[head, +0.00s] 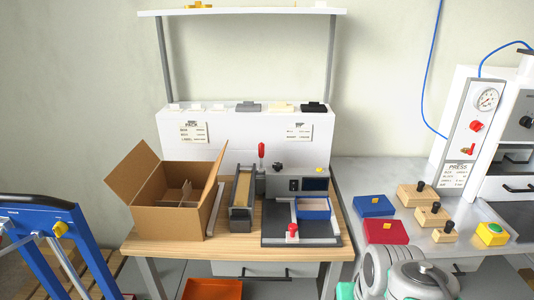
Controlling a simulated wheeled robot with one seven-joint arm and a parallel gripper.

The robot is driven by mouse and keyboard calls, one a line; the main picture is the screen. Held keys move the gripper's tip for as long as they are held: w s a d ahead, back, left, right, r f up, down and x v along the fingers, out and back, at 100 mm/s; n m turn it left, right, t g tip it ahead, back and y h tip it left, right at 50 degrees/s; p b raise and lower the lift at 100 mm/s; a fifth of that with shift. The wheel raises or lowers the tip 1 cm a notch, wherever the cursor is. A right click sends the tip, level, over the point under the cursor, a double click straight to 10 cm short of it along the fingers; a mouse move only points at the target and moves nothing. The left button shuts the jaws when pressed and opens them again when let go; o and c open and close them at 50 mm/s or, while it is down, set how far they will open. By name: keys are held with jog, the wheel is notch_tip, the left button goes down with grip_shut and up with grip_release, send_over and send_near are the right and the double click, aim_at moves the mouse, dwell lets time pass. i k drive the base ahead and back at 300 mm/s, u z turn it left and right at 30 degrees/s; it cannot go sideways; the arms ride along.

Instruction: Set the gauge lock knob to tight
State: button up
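The grey box former (270,238) stands on the wooden bench, with a blue-walled box (313,208) on it. A red knob (292,231) sits at its front, and a small black knob (278,166) is on its back housing. I see no readable label for the gauge lock knob, so I cannot tell which knob it is or its setting. My arm's grey and white links (418,280) show at the bottom right, in front of the steel table. My gripper's fingers are not in view, and no part of my arm touches the former.
An open cardboard box (180,219) stands left on the bench. A press (467,140) with a dial and red knob is at the right. Blue (373,207) and red blocks (385,232) and several wooden blocks lie on the steel table. A blue cart frame (62,228) is at left.

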aim_at(278, 167)
jog(key=u, duration=0.55)
jog(key=i, duration=0.65)
jog(key=u, duration=0.7)
